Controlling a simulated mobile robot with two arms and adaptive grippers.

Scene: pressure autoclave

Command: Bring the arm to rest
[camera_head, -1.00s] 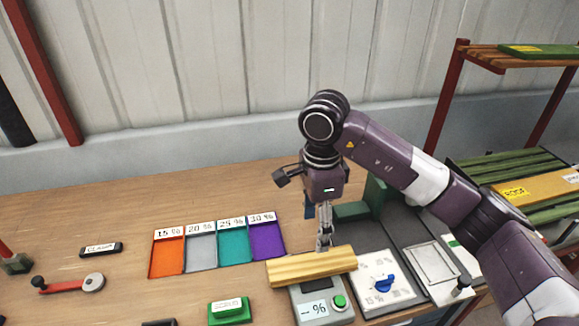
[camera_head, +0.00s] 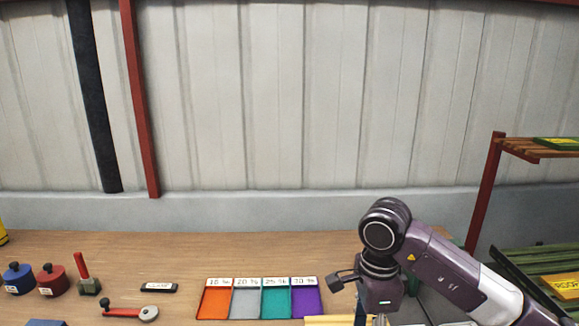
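My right arm comes in from the right, purple with a white band. My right gripper (camera_head: 379,319) points down at the bottom edge of the head view. Its fingertips are cut off by the frame, so I cannot see whether they are open or shut. Just left of it, the top of a pale wooden block (camera_head: 330,321) shows at the bottom edge. Whether the gripper touches the block is hidden. My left gripper is not in view.
Orange (camera_head: 214,303), grey (camera_head: 245,303), teal (camera_head: 276,303) and purple (camera_head: 306,303) trays stand left of the gripper. A red-handled lever (camera_head: 125,312), a black label block (camera_head: 159,288) and blue (camera_head: 18,279) and red (camera_head: 52,281) weights lie further left. A rack (camera_head: 484,190) stands right.

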